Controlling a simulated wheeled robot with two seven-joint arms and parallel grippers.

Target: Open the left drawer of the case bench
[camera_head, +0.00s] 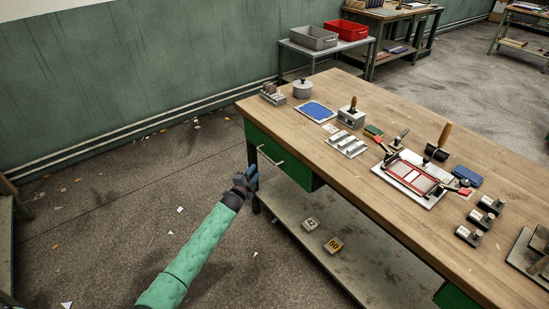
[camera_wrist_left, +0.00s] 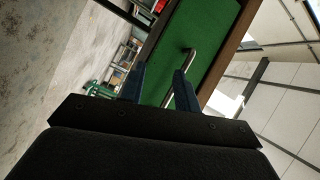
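The case bench (camera_head: 355,185) has a wooden top and a green left drawer (camera_head: 293,170) under its far left end. The drawer looks closed, with a metal bar handle (camera_head: 270,155) on its front. My left gripper (camera_head: 252,172) is just in front of the drawer, a little below and left of the handle. In the left wrist view its two blue fingers (camera_wrist_left: 158,88) stand apart, pointing at the green drawer front (camera_wrist_left: 195,45). The handle (camera_wrist_left: 188,65) shows beyond and between the fingers, and I see no grip on it. My right gripper is in neither view.
Tools, a blue pad (camera_head: 317,111) and a red-framed fixture (camera_head: 412,178) sit on the bench top. A side table (camera_head: 325,55) with grey and red bins stands behind. The floor left of the bench is open.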

